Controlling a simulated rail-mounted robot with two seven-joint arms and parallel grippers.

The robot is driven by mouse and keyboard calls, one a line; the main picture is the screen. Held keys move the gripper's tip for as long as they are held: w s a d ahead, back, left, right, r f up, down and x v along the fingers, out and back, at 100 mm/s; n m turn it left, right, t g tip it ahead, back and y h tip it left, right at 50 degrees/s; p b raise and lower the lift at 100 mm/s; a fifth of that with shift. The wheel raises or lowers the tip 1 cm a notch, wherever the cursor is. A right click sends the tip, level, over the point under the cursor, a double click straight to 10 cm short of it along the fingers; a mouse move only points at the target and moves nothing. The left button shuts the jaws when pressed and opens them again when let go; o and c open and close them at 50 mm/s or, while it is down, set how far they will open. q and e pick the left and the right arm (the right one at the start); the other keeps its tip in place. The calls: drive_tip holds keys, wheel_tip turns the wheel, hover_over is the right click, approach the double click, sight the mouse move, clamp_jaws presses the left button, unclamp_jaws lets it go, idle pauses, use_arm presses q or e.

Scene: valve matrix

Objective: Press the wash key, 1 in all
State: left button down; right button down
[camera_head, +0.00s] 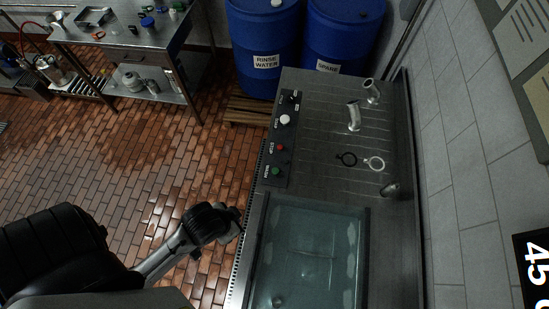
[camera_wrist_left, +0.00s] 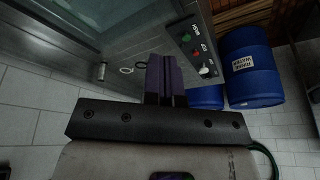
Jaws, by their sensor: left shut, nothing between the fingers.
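A dark key panel (camera_head: 282,140) runs along the left edge of the steel washing station. It carries a green key (camera_head: 276,171) nearest the basin, a red key (camera_head: 279,147) and a white knob (camera_head: 285,119). The small labels are hard to read; the green key's may say wash. The left wrist view shows the green key (camera_wrist_left: 186,37) and red key (camera_wrist_left: 196,54) beyond my fingers. My left gripper (camera_head: 237,222) is beside the basin's left edge, apart from the panel. Its fingers (camera_wrist_left: 165,62) are together and empty. My right gripper is not seen.
A water-filled basin (camera_head: 310,255) lies near my left gripper. Blue drums (camera_head: 263,35) are behind the station. A steel bench (camera_head: 125,35) stands at the back left.

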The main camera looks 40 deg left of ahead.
use_arm(q)
drive_tip(key=w+a+f+m+t+b, duration=0.1)
drive_tip(key=w+a+m+t, duration=0.2)
drive_tip(key=w+m+t, duration=0.7)
drive_tip(key=w+a+m+t+b, duration=0.1)
drive_tip(key=w+a+m+t, duration=0.3)
drive_tip(key=w, duration=1.2)
drive_tip(key=w+d+f+m+g+h, duration=0.2)
drive_tip(key=w+f+m+g+h, duration=0.35)
drive_tip(key=m, duration=0.75)
drive_tip(key=s+a+f+m+g, duration=0.2)
drive_tip(key=a+f+m+g, duration=0.3)
drive_tip(key=f+m, duration=0.2)
wheel_tip(320, 180, down, 3)
drive_tip(key=shift+s+a+r+g+h+b, duration=0.15)
drive_tip(key=shift+s+r+g+h+b, duration=0.05)
drive_tip(key=shift+g+h+b, duration=0.2)
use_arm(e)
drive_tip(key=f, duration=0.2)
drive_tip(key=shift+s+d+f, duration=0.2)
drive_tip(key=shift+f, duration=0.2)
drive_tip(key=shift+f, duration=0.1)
